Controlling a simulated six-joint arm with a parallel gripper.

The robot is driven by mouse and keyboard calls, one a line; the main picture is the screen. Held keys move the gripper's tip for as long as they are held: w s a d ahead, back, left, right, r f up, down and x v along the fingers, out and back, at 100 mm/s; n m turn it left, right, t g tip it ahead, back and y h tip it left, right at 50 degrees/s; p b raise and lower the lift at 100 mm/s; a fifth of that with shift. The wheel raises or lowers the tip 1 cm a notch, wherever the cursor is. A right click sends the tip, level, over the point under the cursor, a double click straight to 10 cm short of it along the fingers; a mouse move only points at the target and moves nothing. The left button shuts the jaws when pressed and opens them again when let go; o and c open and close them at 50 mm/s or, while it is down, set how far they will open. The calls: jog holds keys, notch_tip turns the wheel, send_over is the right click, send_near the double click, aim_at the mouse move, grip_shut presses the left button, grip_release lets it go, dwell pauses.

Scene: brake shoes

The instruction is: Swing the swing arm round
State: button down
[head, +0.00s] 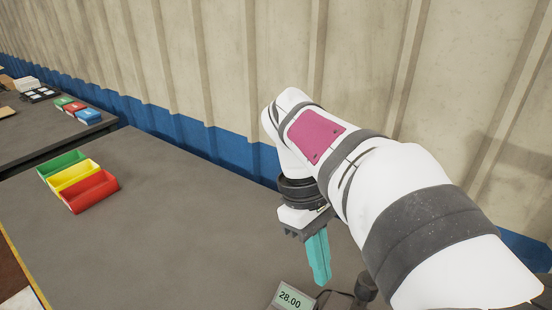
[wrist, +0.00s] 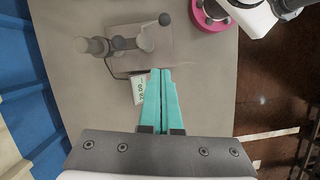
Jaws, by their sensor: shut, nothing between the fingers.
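In the wrist view, a fixture with a flat grey base plate (wrist: 128,66) stands on the table. A grey cylindrical part (wrist: 97,46) on its left joins a short bar with a dark round knob (wrist: 118,43). Another round grey knob (wrist: 146,43) and a dark ball (wrist: 165,19) stand to the right. I cannot tell surely which piece is the swing arm. My gripper (wrist: 160,72) has its teal fingers together and empty, their tips in front of the fixture in this view. In the head view my gripper (head: 321,280) points down; my arm hides most of the fixture.
A digital display reading 28.00 (head: 290,298) stands near my gripper; it also shows beside the fingers in the wrist view (wrist: 139,90). Green (head: 63,163), yellow (head: 75,175) and red (head: 91,191) bins stand left. The table between is clear. A ribbed wall (head: 200,65) runs behind.

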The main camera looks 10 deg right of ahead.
jog(key=s+d+f, duration=0.3)
jog(key=s+f, duration=0.2)
jog(key=f, duration=0.4)
jog(key=shift+s+d+f, duration=0.25)
jog(key=shift+s+d, duration=0.05)
jog(key=shift+s, duration=0.05)
jog(key=shift+s+d, duration=0.1)
jog(key=shift+s+d+n, duration=0.75)
jog(key=shift+d+n, duration=0.25)
jog(key=shift+n, duration=0.1)
jog(key=w+d+n+t+h, duration=0.1)
jog(key=d+n, duration=0.7)
jog(key=d, duration=0.8)
jog(key=shift+w+d+n+t, duration=0.2)
jog(key=shift+d+n+t, duration=0.2)
jog(key=shift+t, duration=0.5)
